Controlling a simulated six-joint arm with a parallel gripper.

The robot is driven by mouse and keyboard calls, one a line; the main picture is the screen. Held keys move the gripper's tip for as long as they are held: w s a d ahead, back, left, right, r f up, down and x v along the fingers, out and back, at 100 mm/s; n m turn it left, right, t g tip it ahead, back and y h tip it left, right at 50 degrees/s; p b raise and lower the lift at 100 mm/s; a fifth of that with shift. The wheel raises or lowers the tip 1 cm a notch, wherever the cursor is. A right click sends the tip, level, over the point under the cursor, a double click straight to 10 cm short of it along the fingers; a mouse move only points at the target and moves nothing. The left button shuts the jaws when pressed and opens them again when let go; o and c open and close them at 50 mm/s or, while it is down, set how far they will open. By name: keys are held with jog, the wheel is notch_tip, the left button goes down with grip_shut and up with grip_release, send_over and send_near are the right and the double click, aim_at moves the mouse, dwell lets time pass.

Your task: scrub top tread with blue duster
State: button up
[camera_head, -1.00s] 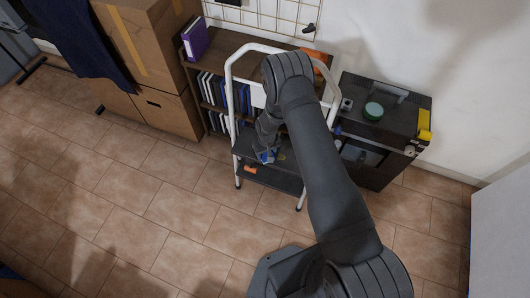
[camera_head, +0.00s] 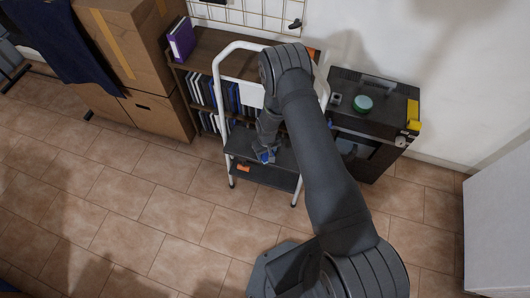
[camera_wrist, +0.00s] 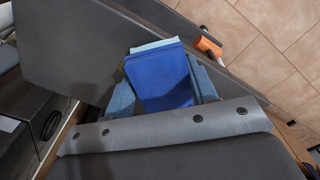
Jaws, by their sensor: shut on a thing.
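My gripper (camera_wrist: 163,92) is shut on the blue duster (camera_wrist: 160,72), a blue block with a pale teal layer along its far edge. In the head view the duster (camera_head: 265,156) is a small blue patch at the front of the step stool's top tread (camera_head: 238,144). The dark grey tread (camera_wrist: 95,40) fills the upper left of the wrist view, behind the duster. I cannot tell whether the duster touches it. My arm hides the tread's right part in the head view.
The stool's white frame (camera_head: 219,100) rises around my arm. An orange-ended object (camera_head: 243,168) lies on the lower tread (camera_head: 275,179). Floor at left front is clear.

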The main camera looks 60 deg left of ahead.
aim_at(277, 160)
jog(key=shift+d+f, duration=0.1)
jog(key=shift+d, duration=0.2)
jog(key=shift+w+r, duration=0.1)
jog(key=shift+r, duration=0.4)
jog(key=shift+w+d, duration=2.05)
jog(key=shift+f, duration=0.4)
jog(key=shift+s+a+r, duration=0.1)
jog(key=shift+s+a, duration=0.4)
jog(key=shift+a, duration=0.05)
jog(key=shift+s+a+f, duration=0.2)
jog(key=shift+s+a, duration=0.8)
jog(key=shift+s, duration=0.1)
